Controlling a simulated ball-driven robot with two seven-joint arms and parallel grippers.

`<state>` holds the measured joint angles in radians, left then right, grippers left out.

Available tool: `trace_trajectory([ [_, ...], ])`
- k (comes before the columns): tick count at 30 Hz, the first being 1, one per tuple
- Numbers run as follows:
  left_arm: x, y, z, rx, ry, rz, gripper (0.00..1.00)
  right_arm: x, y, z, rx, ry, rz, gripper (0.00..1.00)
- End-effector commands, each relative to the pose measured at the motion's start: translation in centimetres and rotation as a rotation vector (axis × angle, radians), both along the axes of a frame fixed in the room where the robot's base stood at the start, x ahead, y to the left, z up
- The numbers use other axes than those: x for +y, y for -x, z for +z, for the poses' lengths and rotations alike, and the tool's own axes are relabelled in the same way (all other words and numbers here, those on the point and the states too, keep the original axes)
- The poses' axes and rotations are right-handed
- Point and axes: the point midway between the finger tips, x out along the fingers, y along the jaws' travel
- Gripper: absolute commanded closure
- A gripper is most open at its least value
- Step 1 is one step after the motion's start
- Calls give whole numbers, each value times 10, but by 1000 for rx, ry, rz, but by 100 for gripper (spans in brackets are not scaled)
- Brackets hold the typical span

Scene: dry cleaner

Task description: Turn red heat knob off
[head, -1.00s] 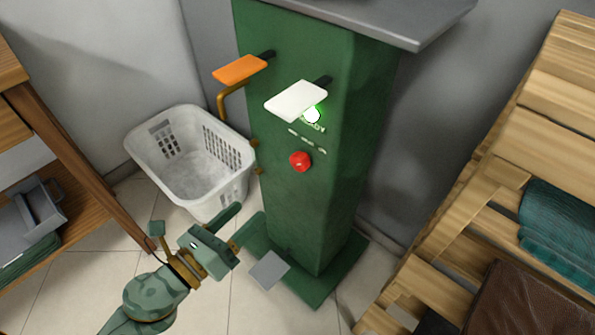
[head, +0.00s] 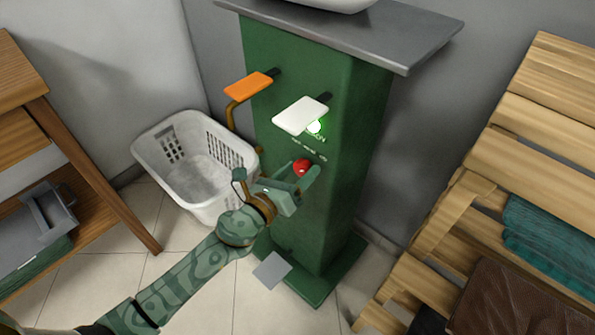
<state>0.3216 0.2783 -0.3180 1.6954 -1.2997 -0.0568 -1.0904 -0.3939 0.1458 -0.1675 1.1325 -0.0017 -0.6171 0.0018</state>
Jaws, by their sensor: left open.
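The red heat knob (head: 301,166) is on the front face of the green pedestal (head: 345,190), below a glowing green-white light (head: 314,127). My left gripper (head: 306,175) is open at the knob, with one finger on the right side and the rest of the jaw to the left and below. The gripper hides the lower part of the knob. I cannot tell whether the fingers touch it. My right gripper is not in view.
A white lever pad (head: 302,115) and an orange lever pad (head: 248,86) stick out above the knob. A white laundry basket (head: 150,150) stands left of the pedestal. A wooden slatted rack (head: 520,125) is on the right, and a wooden shelf unit (head: 100,185) on the left. A grey pedal (head: 271,269) is at the base.

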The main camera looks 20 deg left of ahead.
Motion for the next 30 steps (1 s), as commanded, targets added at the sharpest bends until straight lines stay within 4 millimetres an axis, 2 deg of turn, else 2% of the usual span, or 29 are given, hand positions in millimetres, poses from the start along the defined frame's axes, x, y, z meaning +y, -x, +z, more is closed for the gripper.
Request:
trace_trajectory([
  [6,0,0,0,0,0,0,41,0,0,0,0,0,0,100],
  [8,0,0,0,0,0,0,55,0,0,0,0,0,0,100],
  [11,0,0,0,0,0,0,83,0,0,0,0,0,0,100],
  [12,0,0,0,0,0,0,85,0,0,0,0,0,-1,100],
  [23,0,0,1,15,42,1,85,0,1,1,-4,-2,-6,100],
  [30,0,0,2,65,180,1,85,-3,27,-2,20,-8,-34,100],
])
